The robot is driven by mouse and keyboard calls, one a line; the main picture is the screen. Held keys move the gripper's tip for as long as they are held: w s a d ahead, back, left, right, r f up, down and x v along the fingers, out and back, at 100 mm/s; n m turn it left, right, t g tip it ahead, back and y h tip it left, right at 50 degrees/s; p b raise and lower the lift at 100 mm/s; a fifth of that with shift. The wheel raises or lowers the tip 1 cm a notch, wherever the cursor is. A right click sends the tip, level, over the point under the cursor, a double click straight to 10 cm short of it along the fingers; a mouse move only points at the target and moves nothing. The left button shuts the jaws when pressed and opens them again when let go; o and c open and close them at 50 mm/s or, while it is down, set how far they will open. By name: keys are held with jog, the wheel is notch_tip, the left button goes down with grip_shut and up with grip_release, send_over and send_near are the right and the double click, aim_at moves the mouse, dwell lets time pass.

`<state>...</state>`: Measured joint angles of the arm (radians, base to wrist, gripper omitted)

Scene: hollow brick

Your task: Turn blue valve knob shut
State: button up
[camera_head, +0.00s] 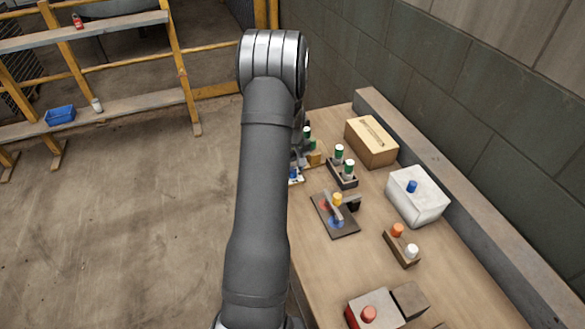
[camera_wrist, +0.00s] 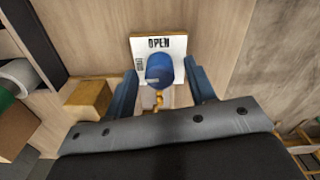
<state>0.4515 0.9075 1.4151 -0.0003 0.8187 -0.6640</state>
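The blue valve knob (camera_wrist: 160,68) stands on a white plate (camera_wrist: 178,43) marked "OPEN" in the wrist view. More small lettering runs up the plate's left side and is hard to read. A small yellow-orange part (camera_wrist: 158,98) shows just below the knob. My gripper (camera_wrist: 161,76) is open, with one blue finger on each side of the knob and a visible gap on both sides. In the head view, the blue knob (camera_head: 294,173) shows small at the bench's left edge. My arm hides most of the gripper there.
A wooden block (camera_wrist: 88,99) sits left of the plate. Along the bench are a block with green-capped pegs (camera_head: 343,174), a dark plate with a yellow knob (camera_head: 335,221), a white box with a blue top piece (camera_head: 417,203) and a cardboard box (camera_head: 371,146). A wall closes the right side.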

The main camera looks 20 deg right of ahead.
notch_tip(320, 180, up, 17)
jog(key=shift+r, duration=0.2)
dwell(0.5)
notch_tip(320, 180, down, 17)
jog(key=shift+f, duration=0.2)
dwell(0.6)
jog(key=shift+r, duration=0.1)
